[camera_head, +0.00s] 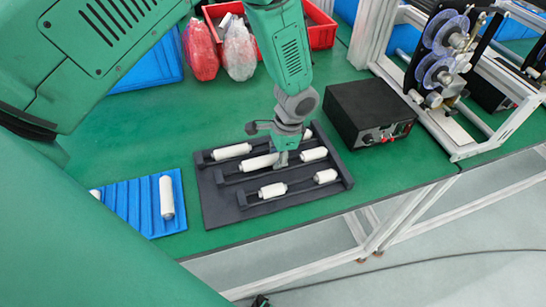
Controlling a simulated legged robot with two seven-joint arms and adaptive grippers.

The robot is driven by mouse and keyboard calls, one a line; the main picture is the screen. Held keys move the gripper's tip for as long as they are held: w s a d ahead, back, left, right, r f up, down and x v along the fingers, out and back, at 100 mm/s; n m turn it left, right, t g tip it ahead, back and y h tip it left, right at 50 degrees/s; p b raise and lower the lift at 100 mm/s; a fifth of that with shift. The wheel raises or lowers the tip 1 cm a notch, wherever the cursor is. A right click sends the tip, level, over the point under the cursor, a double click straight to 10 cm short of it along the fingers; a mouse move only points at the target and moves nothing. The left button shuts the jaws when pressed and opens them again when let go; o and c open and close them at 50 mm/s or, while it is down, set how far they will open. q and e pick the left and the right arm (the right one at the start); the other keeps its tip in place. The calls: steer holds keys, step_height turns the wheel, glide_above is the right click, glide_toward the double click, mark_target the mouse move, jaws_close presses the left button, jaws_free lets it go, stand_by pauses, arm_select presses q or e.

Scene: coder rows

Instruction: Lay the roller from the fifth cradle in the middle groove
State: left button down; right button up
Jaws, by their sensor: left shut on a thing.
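A black fixture (222,209) with three long grooves lies on the green table. My left gripper (281,158) points down over the middle row, shut on a white roller (258,163) at or just above the middle groove; contact is unclear. A blue ribbed cradle tray (143,212) holds an upright-looking roller (167,197) at its right side and another (95,194) partly hidden by my arm.
A black box with knobs (370,112) stands right of the fixture. A machine with purple discs (440,60) stands farther right. A red bin (322,28) and bagged parts (239,50) are at the back. The table's front edge runs close to the fixture.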

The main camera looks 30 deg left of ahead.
mark_target(287, 168)
arm_select(q)
steer(key=shift+s+d+f, duration=0.15)
steer(key=shift+d+f, duration=0.05)
steer(key=shift+d, duration=0.25)
steer(key=shift+s+d+f, duration=0.1)
steer(key=shift+d+f, duration=0.1)
steer(key=shift+d, duration=0.2)
arm_select(e)
steer(key=shift+f, duration=0.1)
arm_select(q)
steer(key=shift+d+f, duration=0.1)
steer(key=shift+d, duration=0.1)
steer(key=shift+s+d+f, duration=0.1)
steer(key=shift+d, duration=0.15)
arm_select(e)
steer(key=shift+s+a, duration=0.1)
steer(key=shift+a, duration=0.15)
arm_select(q)
steer(key=c, duration=1.2)
jaws_free()
steer(key=shift+o, duration=0.3)
steer(key=shift+w+d, duration=0.25)
steer(key=shift+d, duration=0.55)
steer(key=shift+a, duration=0.75)
arm_select(e)
steer(key=shift+w+d+f, duration=0.2)
steer(key=shift+d+f, duration=0.1)
steer(key=shift+d, duration=0.35)
